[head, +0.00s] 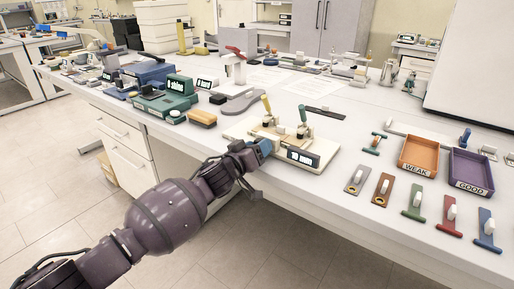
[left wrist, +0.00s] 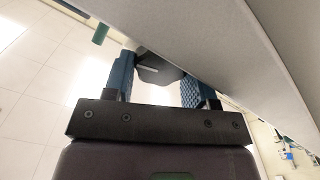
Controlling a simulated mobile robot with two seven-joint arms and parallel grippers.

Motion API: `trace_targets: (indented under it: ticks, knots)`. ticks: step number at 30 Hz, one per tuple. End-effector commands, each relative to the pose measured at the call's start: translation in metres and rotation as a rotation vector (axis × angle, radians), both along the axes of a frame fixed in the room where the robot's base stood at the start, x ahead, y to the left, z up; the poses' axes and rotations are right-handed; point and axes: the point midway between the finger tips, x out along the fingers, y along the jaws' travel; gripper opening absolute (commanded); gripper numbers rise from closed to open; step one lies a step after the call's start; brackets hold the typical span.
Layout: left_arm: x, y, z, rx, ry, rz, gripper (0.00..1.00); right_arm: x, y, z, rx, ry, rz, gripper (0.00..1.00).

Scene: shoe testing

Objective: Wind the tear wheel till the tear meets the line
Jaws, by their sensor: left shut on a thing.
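My left gripper (head: 265,147) reaches in from the left at the tester's front left side. In the left wrist view my left gripper (left wrist: 160,78) has its blue fingers around a dark grey round part with a pale stripe, which looks like the tear wheel (left wrist: 158,68). The tear and the line cannot be made out. My right gripper is not in view.
Several coloured samples with white knobs, such as the green one (head: 413,203), lie to the right. An orange WEAK tray (head: 418,154) and a purple GOOD tray (head: 470,172) stand behind them. A grey sole (head: 243,102) and a green instrument (head: 165,106) are at left.

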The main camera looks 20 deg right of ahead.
Motion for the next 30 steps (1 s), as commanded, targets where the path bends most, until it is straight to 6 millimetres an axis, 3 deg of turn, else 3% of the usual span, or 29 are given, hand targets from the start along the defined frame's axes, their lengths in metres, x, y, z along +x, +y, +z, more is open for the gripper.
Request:
trace_targets:
  ticks: [18, 30]
  knots:
    - [-0.002, -0.001, 0.001, 0.261, -0.332, 0.001, 0.28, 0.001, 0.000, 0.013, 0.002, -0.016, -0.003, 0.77]
    - [-0.002, -0.002, -0.001, 0.340, -0.435, 0.000, 0.28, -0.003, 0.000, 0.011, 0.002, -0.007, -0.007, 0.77]
